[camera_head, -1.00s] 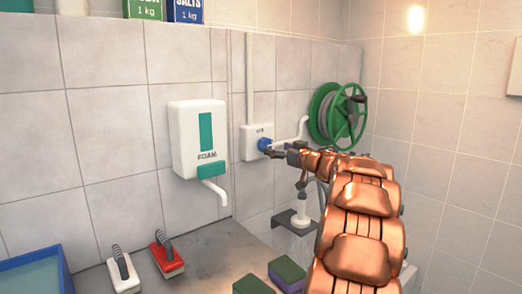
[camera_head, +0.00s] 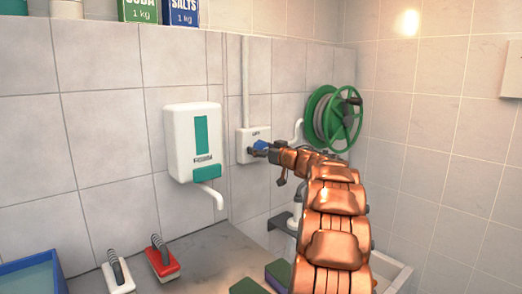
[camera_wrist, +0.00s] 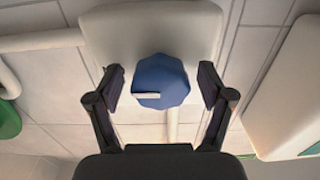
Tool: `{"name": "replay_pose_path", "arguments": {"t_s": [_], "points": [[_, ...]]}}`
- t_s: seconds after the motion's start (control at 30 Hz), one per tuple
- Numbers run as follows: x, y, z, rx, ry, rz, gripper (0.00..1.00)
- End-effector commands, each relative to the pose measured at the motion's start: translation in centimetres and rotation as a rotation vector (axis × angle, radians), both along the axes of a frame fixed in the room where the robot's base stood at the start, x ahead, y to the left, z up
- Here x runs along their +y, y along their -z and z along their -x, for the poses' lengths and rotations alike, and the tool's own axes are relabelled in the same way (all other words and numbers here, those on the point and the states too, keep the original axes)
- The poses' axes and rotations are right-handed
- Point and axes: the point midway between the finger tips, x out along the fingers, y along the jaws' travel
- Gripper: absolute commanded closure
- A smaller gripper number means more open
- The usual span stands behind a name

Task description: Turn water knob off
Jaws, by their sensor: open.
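The water knob (camera_wrist: 160,82) is blue and faceted, with a white mark on its face. It sits on a white wall plate (camera_wrist: 205,30). In the head view the knob (camera_head: 260,146) shows partly behind my gripper (camera_head: 270,152), on the wall plate (camera_head: 243,145) between the foam dispenser and the hose reel. In the wrist view my gripper (camera_wrist: 161,88) is open, with one finger on each side of the knob and a gap on both sides. Whether the fingertips reach past the knob's front face is hard to tell.
A white foam dispenser (camera_head: 194,143) hangs left of the knob. A green hose reel (camera_head: 335,118) is on its right. Below are a red brush (camera_head: 163,260), a white brush (camera_head: 118,274) and a blue tub (camera_head: 35,276).

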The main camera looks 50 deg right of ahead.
Motion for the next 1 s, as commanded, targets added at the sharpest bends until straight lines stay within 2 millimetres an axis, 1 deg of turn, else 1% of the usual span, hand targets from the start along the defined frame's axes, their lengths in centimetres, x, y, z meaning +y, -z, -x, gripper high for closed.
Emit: {"name": "replay_pose_path", "arguments": {"t_s": [0.13, 0.17, 0.7, 1.0], "points": [[0.02, -0.03, 0.01, 0.000, 0.000, 0.000, 0.20], [0.02, -0.03, 0.01, 0.000, 0.000, 0.000, 0.22], [0.02, -0.05, 0.03, -0.001, 0.000, 0.000, 0.78], [0.00, -0.12, 0.04, 0.004, 0.000, 0.033, 0.80]]}}
